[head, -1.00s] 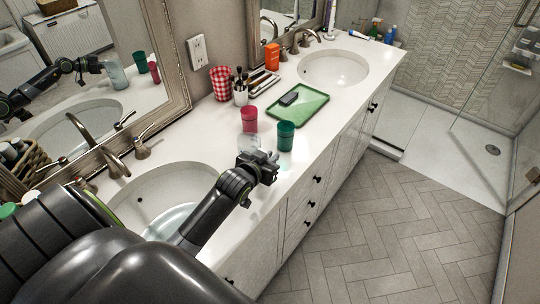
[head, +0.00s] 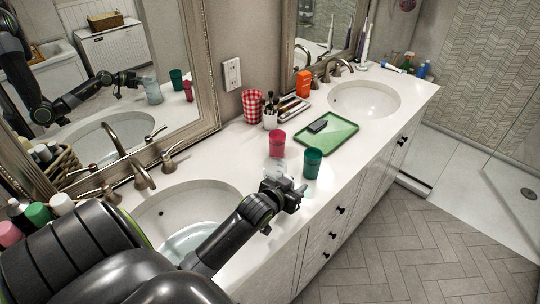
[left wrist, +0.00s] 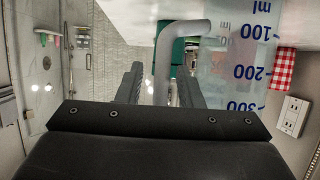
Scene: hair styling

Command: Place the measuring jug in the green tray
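The clear measuring jug (head: 279,171) stands on the white counter just beyond my left gripper (head: 297,192), which partly hides it. In the left wrist view its blue-marked wall (left wrist: 240,70) is close on the right, upside down. The jug's grey handle (left wrist: 163,60) lies between the two fingers of my left gripper (left wrist: 160,80), with gaps showing beside it; the fingers look open. The green tray (head: 343,130) lies flat farther along the counter, with a small dark object (head: 317,126) in it. My right gripper is not in view.
A red cup (head: 277,144) and a green cup (head: 312,164) stand between the jug and the tray. Sinks (head: 190,215) (head: 365,100) lie at both ends.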

